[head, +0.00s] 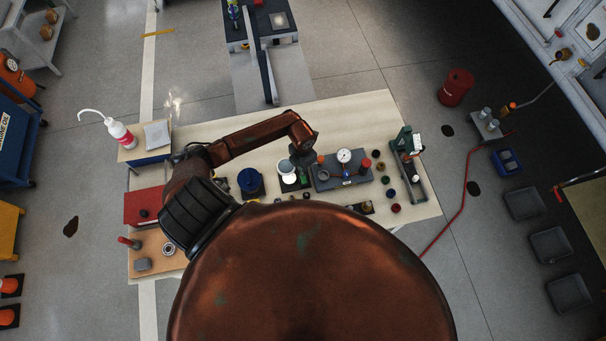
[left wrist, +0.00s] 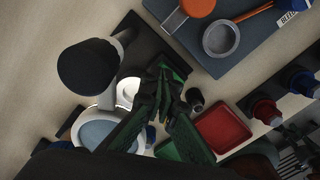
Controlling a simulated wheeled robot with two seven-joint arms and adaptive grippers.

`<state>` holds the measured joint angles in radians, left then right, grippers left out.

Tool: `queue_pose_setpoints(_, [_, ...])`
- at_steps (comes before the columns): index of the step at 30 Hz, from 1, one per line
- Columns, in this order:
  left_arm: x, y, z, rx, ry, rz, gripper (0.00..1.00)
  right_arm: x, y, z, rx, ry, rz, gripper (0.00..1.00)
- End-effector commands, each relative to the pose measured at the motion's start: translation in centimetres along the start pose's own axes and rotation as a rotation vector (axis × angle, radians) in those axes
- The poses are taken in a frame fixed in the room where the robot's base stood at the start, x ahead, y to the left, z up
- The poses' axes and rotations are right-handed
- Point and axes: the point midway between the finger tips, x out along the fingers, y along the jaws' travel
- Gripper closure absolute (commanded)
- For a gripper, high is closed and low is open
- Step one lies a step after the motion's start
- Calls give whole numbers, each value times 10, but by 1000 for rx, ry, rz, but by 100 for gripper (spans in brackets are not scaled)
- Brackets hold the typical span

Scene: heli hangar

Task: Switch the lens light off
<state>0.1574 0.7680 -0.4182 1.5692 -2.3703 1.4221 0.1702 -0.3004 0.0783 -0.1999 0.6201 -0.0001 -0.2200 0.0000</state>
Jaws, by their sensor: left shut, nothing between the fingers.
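What looks like the lens light (head: 285,166) stands on a dark base among the items on the bench, its round top pale in the head view. In the left wrist view a blue-grey lens (left wrist: 97,133) with a bright white rim shows at lower left, partly covered by my gripper. My left gripper (head: 303,158) is just right of it in the head view. In the left wrist view its green-sided fingers (left wrist: 163,88) are shut and empty, over the dark base. I cannot make out the switch or confirm contact. My right gripper is not in view.
A black round head (left wrist: 88,65) on a white stem is close left of the fingers. A grey block with a dial gauge (head: 344,156) stands to the right. A blue can (head: 250,181) is to the left. A red tray (left wrist: 222,129) lies near the fingers.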

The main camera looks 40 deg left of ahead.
Motion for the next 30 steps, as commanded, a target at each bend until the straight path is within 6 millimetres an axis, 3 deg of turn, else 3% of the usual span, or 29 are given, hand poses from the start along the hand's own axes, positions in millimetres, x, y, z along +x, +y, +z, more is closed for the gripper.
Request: queue_pose_setpoints(30, [14,0,0,0,0,1,100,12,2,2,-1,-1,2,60])
